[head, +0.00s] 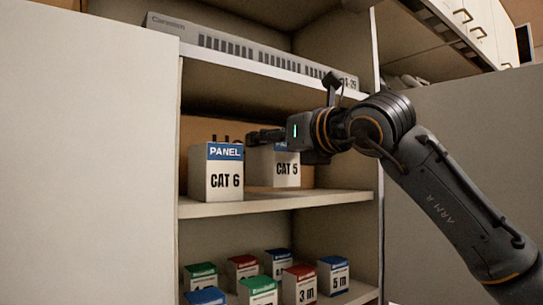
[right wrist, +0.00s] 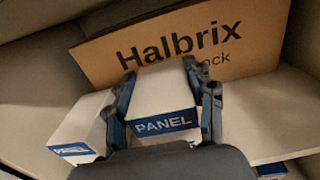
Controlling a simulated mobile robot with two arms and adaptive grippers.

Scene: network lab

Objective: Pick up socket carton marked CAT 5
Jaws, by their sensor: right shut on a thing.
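The white socket carton marked CAT 5 (head: 287,172) is on the middle shelf of the cabinet, behind and right of the CAT 6 carton (head: 224,176). My right gripper (head: 268,137) reaches in from the right and is shut on the CAT 5 carton near its top. In the right wrist view the held carton (right wrist: 163,95) sits between the two fingers, with its blue PANEL band facing the camera. I cannot tell whether its base touches the shelf. My left gripper is not in view.
The middle shelf (head: 262,203) has the CAT 6 carton close on the left. A cardboard Halbrix box (right wrist: 190,45) stands behind. Several small colour-topped cartons (head: 300,284) fill the shelf below.

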